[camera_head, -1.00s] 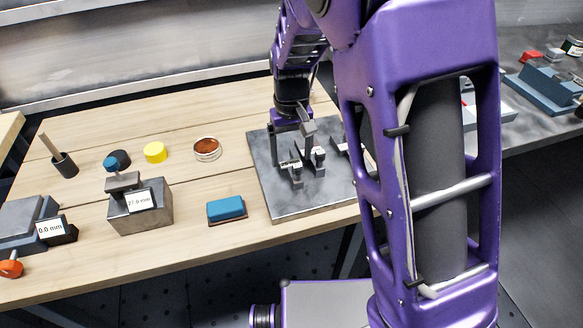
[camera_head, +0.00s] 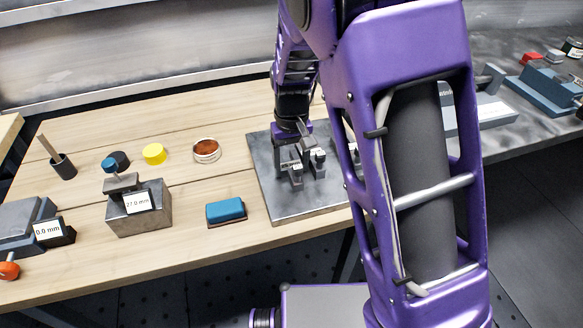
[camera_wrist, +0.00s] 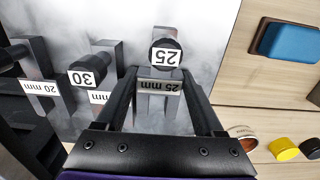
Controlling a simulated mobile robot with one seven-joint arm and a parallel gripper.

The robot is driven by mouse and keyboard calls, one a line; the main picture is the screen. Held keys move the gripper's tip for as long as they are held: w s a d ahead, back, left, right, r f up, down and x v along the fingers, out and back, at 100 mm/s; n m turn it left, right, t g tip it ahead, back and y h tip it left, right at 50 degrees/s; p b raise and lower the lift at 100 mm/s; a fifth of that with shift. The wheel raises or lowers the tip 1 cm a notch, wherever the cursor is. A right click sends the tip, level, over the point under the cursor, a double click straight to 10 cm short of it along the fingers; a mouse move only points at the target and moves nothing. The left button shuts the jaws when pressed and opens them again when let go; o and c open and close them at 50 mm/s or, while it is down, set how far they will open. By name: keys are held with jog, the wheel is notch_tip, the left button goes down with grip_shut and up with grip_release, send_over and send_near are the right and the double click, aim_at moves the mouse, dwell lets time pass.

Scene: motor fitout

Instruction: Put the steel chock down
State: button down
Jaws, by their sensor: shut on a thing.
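A steel chock marked 25 stands between the fingers of my gripper (camera_wrist: 163,100) in the wrist view. Its dark end with the white 25 label (camera_wrist: 167,56) faces the camera, and a "25 mm" tag (camera_wrist: 160,86) shows just below. In the head view my gripper (camera_head: 298,150) is low over the grey steel plate (camera_head: 295,207) on the bench, shut on the chock (camera_head: 296,173). I cannot tell whether the chock's underside touches the plate.
A chock marked 30 (camera_wrist: 88,77) and a 20 mm one (camera_wrist: 40,87) stand close beside the fingers. A blue pad (camera_head: 226,209), a gauge block reading 27.0 mm (camera_head: 139,212), a yellow lid (camera_head: 154,154) and a round tin (camera_head: 206,151) lie left of the plate.

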notch_tip(320, 180, up, 10)
jog(key=p, duration=0.2)
dwell(0.5)
